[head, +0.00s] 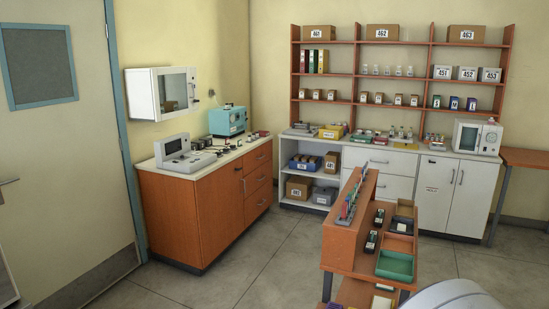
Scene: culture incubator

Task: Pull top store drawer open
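Two sets of drawers show in the head view, and I cannot tell from the picture alone which one is called the store. The white counter unit at the back has a wide top drawer (390,160) with a bar handle (377,162), and another drawer (389,186) below it. The orange-brown cabinet at the left has a top drawer (258,157) with more drawers under it. All these drawers look shut, with fronts flush. Neither of my grippers is in view.
An orange shelf bench (342,250) with a green tray (395,265) stands in front of the white unit, partly hiding it. Grey floor (270,255) is clear between the bench and the orange-brown cabinet (222,212). A white double-door cupboard (451,196) adjoins the white drawers.

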